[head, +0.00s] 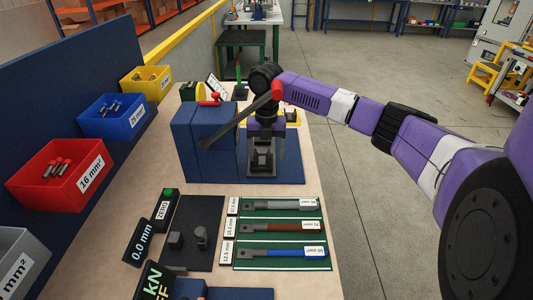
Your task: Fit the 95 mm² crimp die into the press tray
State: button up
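My gripper (266,151) points down over the blue base plate of the press, just right of the press's blue block (187,145). A grey and dark piece (262,162) stands below and between its fingers; I cannot tell whether they touch it or hold anything. The press has a long grey lever (238,122) slanting across it. The 95 mm² crimp die cannot be made out. A yellow holder (292,117) with small dark pieces is partly hidden behind my gripper. The press tray is not clearly visible.
Red (62,176), blue (113,115) and yellow (146,82) bins line the left panel. A green rack (282,233) with three lugged cables and a dark plate (196,222) with two small posts lie in front. Bare bench lies between bins and press.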

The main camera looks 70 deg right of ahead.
notch_tip(320, 180, up, 8)
jog(key=shift+b, duration=0.45)
jog(key=shift+f, duration=0.1)
